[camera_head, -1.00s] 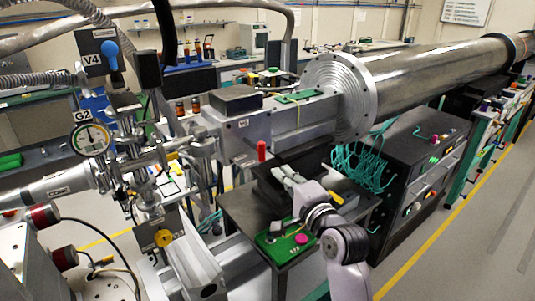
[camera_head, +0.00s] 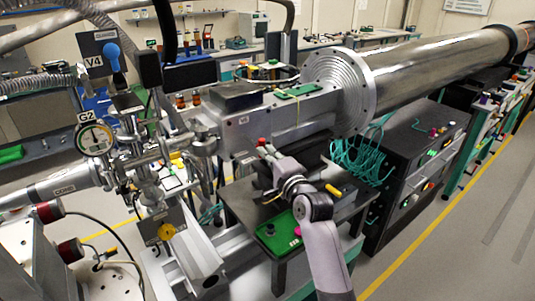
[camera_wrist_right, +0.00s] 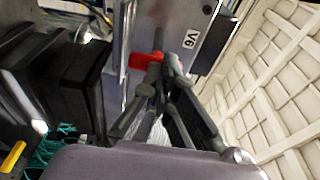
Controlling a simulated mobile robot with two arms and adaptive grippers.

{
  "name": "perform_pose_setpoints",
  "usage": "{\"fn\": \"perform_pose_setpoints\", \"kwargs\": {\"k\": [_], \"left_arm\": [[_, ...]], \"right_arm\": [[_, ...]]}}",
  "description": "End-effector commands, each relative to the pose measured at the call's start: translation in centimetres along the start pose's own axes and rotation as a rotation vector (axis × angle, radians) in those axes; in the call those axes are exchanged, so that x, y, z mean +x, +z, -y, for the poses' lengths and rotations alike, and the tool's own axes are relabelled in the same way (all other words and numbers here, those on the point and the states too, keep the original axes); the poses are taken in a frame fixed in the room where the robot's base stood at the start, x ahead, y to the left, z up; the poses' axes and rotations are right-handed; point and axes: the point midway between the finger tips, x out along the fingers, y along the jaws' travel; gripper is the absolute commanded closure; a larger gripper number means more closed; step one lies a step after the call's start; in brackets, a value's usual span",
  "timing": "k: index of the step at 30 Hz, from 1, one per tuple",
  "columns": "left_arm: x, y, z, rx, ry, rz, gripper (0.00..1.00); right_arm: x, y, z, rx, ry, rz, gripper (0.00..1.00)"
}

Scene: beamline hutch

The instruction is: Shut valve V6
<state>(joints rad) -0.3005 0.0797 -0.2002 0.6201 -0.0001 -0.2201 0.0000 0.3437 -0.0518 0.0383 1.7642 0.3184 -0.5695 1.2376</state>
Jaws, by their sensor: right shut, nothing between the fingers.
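The V6 label (camera_wrist_right: 193,41) is on a grey metal face in the right wrist view. Beside it is a red handle (camera_wrist_right: 143,61), lying roughly sideways in that picture. My right gripper (camera_wrist_right: 165,68) is shut and empty, its fingertips right up against or just beside the red handle; I cannot tell whether they touch. In the head view the red handle (camera_head: 262,141) shows only as a small piece above the right gripper (camera_head: 266,151), which hides the rest. My left gripper is not in view.
A dark table (camera_head: 236,203) with a green board (camera_head: 277,237) stands below my right arm. A grey housing (camera_head: 240,128) and a big flange (camera_head: 345,92) are behind the gripper. Pipework with a G2 gauge (camera_head: 94,139) and blue V4 handle (camera_head: 114,58) is at left.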

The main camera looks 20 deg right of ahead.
Motion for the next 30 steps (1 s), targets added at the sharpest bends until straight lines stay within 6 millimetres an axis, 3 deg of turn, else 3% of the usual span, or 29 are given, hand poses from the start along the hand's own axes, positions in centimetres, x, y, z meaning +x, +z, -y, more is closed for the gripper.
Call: {"fn": "perform_pose_setpoints", "kwargs": {"k": [12, 30], "left_arm": [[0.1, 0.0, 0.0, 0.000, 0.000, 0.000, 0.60], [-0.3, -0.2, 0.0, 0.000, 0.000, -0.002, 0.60]], "right_arm": [[5.2, 1.1, 0.1, 0.001, -0.002, 0.001, 1.00], [5.5, 1.2, 0.2, 0.001, -0.002, 0.002, 1.00]]}}
